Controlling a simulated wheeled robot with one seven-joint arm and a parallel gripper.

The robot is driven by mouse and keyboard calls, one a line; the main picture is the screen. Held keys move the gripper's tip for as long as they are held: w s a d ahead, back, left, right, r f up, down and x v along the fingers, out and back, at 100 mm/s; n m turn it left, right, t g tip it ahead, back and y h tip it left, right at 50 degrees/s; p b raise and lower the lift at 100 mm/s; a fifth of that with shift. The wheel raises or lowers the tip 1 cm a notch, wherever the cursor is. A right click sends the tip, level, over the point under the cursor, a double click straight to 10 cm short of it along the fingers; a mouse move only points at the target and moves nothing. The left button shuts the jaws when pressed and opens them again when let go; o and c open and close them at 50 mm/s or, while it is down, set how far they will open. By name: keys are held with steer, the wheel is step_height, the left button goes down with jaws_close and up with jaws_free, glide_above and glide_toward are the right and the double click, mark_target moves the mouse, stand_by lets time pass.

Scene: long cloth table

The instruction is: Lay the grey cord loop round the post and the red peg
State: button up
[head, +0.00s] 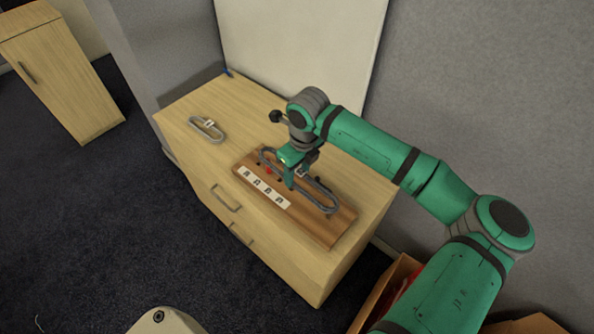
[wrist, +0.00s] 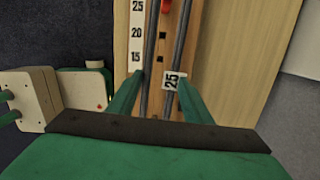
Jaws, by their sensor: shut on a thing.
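The grey cord loop (head: 329,207) is a long oval over the wooden board (head: 330,229), stretching from the board's far left end toward its near right end. My gripper (head: 292,180) is shut on the loop over the middle of the board. In the wrist view, my fingertips (wrist: 160,80) press on the two cord strands (wrist: 182,45), beside a white tag marked 25 (wrist: 174,80). The red peg (head: 268,171) stands on the board; in the wrist view the red peg (wrist: 166,5) shows between the strands. I cannot make out the post. Whether the loop touches the board is unclear.
A second grey loop (head: 201,133) with a white tag lies on the cabinet top (head: 180,109), left of the board. A white label strip (head: 263,187) runs along the board beside several dark holes. A cardboard box (head: 396,281) stands at the lower right. The cabinet top's far left is mostly clear.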

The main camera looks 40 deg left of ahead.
steer(key=shift+o, duration=0.2)
steer(key=shift+s+a+f, duration=0.1)
steer(key=shift+a+f, duration=0.05)
steer(key=shift+f, duration=2.9)
steer(key=shift+f, duration=0.35)
steer(key=shift+f, duration=0.25)
stand_by(0.3)
steer(key=o, duration=1.1)
step_height(320, 180, up, 11)
steer(key=d, duration=0.1)
steer(key=shift+d, duration=0.2)
steer(key=shift+a+f, duration=0.1)
